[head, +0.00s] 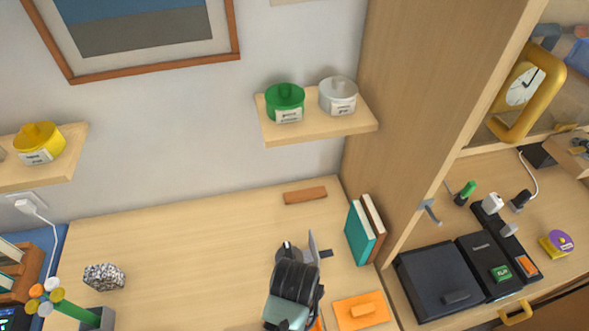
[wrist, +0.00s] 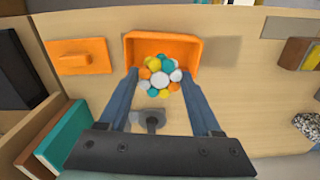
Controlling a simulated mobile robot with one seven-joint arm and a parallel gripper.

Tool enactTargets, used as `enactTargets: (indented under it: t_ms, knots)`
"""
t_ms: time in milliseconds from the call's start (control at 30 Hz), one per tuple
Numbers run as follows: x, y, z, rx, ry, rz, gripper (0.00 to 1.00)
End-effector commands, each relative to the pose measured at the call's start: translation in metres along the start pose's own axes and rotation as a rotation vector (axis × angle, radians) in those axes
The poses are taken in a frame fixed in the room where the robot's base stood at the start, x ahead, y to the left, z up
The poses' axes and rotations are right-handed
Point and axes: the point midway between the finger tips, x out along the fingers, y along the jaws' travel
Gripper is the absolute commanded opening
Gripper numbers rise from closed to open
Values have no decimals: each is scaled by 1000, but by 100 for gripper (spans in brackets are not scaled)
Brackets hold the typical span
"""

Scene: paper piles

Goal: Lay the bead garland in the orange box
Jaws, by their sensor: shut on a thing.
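The bead garland (wrist: 161,73) is a bunch of white, yellow, orange and teal beads in the wrist view. My gripper (wrist: 160,80) is shut on it, with one finger on each side. The orange box (wrist: 193,48) is open and lies behind the beads, which overlap its opening and near edge in the picture. I cannot tell whether the beads touch it. In the head view my gripper (head: 305,243) is over the desk; the garland is hidden there, and only a sliver of orange shows below the gripper.
An orange lid with a handle (head: 362,311) lies on the desk beside the box. Teal and brown books (head: 361,235) stand by the tall wooden panel. A speckled block (head: 104,277) is at left. A grey round-based object (wrist: 149,121) is below the beads. The back middle desk is mostly clear.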

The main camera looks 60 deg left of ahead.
Motion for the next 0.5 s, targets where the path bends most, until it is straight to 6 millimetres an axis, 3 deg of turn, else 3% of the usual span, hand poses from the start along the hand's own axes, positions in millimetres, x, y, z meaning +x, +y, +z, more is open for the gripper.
enactTargets:
  t_ms: [300, 500]
  knots:
    - [50, -5, 0, -25, -2, -2, 11]
    - [70, -5, 0, -25, -2, -2, 11]
